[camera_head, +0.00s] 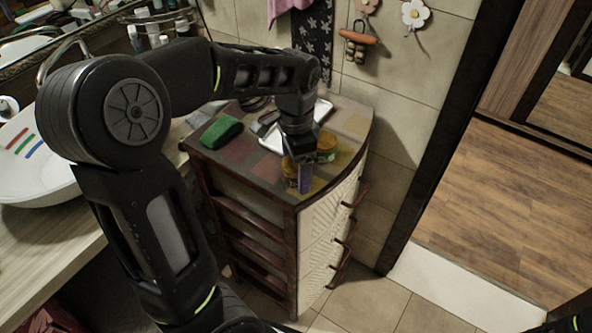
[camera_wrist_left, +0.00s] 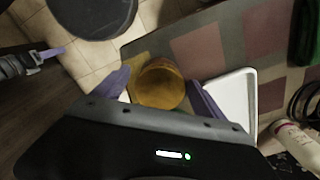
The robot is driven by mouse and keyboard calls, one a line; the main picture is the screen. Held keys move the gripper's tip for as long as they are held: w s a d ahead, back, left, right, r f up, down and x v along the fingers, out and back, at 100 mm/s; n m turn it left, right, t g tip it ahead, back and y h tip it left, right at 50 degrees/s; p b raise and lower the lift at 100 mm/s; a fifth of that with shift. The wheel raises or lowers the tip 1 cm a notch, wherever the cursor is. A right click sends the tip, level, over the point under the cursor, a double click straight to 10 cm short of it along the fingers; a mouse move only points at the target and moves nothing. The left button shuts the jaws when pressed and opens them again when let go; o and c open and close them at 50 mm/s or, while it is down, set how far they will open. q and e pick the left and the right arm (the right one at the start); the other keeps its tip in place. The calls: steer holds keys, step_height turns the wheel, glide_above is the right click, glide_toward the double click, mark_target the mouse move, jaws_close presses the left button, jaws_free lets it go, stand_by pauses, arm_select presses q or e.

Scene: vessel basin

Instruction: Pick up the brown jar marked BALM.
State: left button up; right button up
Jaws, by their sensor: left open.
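An amber-brown jar (camera_wrist_left: 161,84) lies between the two spread purple fingers of my left gripper (camera_wrist_left: 162,91) in the left wrist view; no lettering is readable. My left gripper is open, with its fingers on either side of the jar; I cannot tell whether they touch it. In the head view the gripper (camera_head: 300,172) points down at the cabinet's front corner, and part of an amber jar (camera_head: 289,167) shows beside a finger. A second jar with an orange-yellow top (camera_head: 326,145) stands just behind to the right. My right gripper (camera_wrist_left: 48,54) shows partly in the left wrist view.
The jars stand on a checkered cabinet top (camera_head: 240,160). A white tray (camera_wrist_left: 238,97) lies close beside the gripper. A green sponge-like block (camera_head: 221,132) lies further left. A white basin (camera_head: 35,160) is at the left. The cabinet's front edge is close to the jars.

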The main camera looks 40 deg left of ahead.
arm_select(q)
steer(key=shift+c, duration=0.2)
steer(key=c, duration=1.6)
steer(key=shift+r, duration=0.15)
step_height(320, 180, up, 10)
steer(key=shift+f+b, duration=0.1)
steer(key=shift+b, duration=0.3)
